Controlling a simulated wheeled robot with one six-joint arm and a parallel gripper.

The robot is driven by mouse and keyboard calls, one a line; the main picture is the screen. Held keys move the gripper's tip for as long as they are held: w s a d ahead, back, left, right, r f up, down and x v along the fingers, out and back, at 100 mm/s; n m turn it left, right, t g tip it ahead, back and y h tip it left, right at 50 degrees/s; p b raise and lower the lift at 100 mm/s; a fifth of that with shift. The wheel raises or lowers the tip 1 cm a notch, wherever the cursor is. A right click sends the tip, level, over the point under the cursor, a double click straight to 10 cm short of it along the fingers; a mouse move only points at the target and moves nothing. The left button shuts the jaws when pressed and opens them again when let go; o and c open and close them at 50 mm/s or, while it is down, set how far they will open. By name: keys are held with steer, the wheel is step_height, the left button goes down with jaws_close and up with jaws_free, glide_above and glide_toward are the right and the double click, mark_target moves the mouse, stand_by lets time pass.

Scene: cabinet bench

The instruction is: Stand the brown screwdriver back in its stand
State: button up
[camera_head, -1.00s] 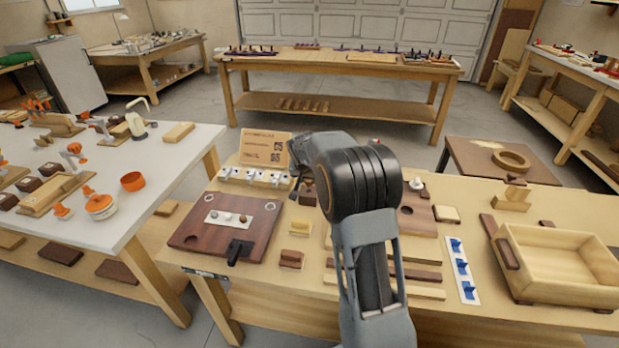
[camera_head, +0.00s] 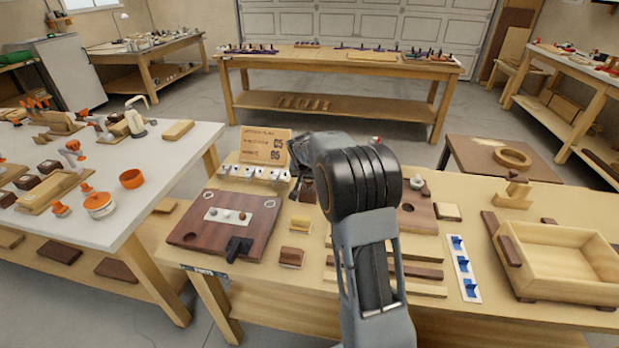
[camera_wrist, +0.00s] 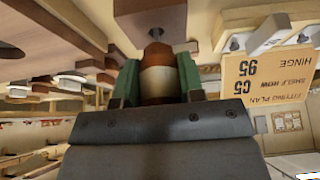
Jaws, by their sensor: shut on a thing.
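In the wrist view my gripper (camera_wrist: 157,88) has its two green-padded fingers shut on a brown and cream rounded handle, which I take to be the brown screwdriver (camera_wrist: 160,68). A dark brown block (camera_wrist: 150,18), likely the stand, lies just beyond the handle's end. I cannot tell whether the screwdriver touches it or sits in it. In the head view my wrist hides the fingers and the screwdriver; part of a dark brown block (camera_head: 308,190) shows beside the wrist.
A lettered wooden board (camera_head: 264,146) stands behind a row of white holders (camera_head: 254,174). A dark red-brown board (camera_head: 190,234) lies left, small blocks (camera_head: 291,257) in front. A wooden tray (camera_head: 510,250) and a blue-marked strip (camera_head: 463,268) are at right.

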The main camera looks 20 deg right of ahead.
steer(key=shift+f+b, duration=0.65)
steer(key=shift+f, duration=0.15)
stand_by(0.5)
steer(key=o, duration=1.6)
steer(key=shift+r, duration=0.15)
steer(key=shift+r+p, duration=2.4)
steer(key=shift+r, duration=1.25)
